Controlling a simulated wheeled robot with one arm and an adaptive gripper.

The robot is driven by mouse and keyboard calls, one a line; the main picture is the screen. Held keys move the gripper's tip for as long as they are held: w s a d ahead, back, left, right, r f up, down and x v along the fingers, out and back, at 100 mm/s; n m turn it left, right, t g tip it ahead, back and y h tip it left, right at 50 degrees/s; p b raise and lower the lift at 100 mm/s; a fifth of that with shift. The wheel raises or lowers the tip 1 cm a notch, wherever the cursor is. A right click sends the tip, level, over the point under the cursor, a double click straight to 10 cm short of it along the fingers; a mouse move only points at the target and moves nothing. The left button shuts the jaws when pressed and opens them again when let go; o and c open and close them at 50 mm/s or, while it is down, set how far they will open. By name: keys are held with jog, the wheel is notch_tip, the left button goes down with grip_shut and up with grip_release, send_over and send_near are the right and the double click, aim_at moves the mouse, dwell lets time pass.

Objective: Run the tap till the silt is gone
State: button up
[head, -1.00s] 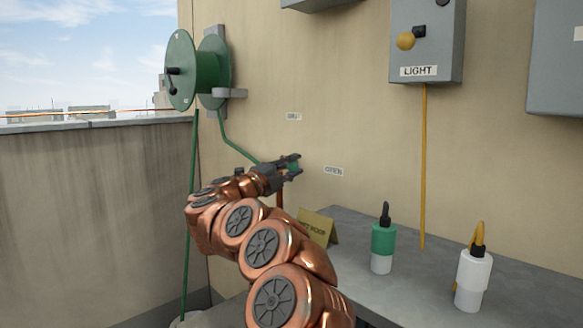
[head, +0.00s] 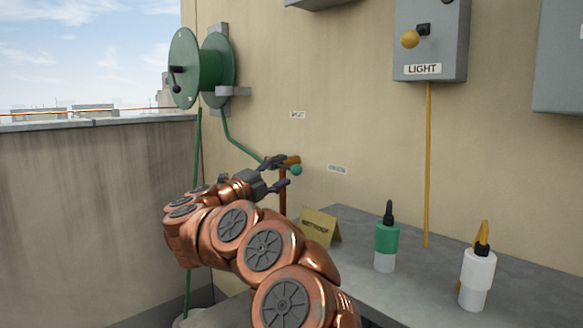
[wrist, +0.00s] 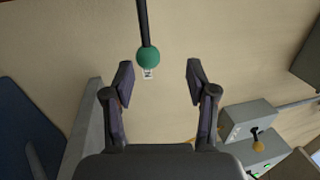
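The tap (head: 291,159) is a brass-coloured fitting on a copper pipe (head: 283,203) near the wall. Its green ball knob (head: 297,170) shows at its front. In the wrist view the knob (wrist: 148,57) sits on a dark rod, just beyond and between the fingertips, nearer the left one. My gripper (head: 279,172) is open and empty, just left of the knob and apart from it. A green hose (head: 236,143) runs from the reel down towards the tap. I see no water or silt; the tap's outlet is hidden.
A green hose reel (head: 203,64) hangs on the wall. A tented yellow sign (head: 320,227), a green-and-white bottle (head: 386,242) and a white bottle (head: 476,275) stand on the grey ledge (head: 425,270). A LIGHT switch box (head: 440,45) is above. A parapet (head: 90,210) is at left.

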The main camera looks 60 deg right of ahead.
jog(key=v, duration=0.6)
